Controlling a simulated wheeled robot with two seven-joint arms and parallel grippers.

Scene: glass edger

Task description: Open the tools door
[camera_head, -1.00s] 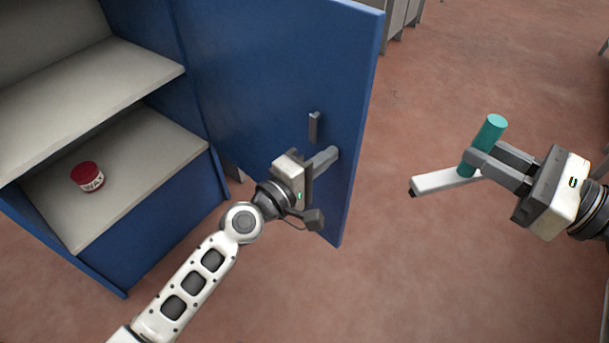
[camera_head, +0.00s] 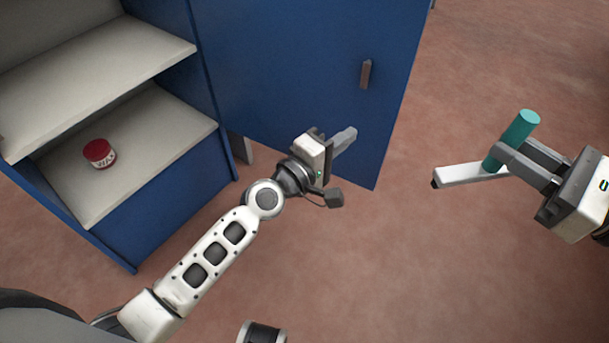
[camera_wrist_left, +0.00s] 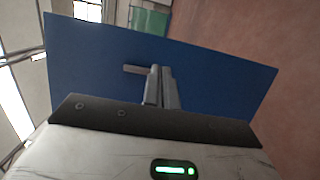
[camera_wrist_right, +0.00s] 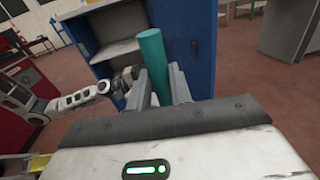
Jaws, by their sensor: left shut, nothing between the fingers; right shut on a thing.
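My left gripper (camera_head: 350,136) is shut and empty, in front of the door's lower part and below the handle. In the left wrist view its closed fingers (camera_wrist_left: 161,85) are seen against the door (camera_wrist_left: 90,60), with the handle (camera_wrist_left: 134,69) beside them; I cannot tell whether they touch the door. My right gripper (camera_head: 497,160) is shut on a teal cylinder with a white bar (camera_head: 465,175), held clear at the right.
The open cabinet has an upper shelf (camera_head: 100,75) and a lower shelf (camera_head: 75,185). A red and white tin marked WAX (camera_head: 99,153) stands on the lower shelf. The reddish floor (camera_head: 400,270) is clear between the cabinet and my right arm.

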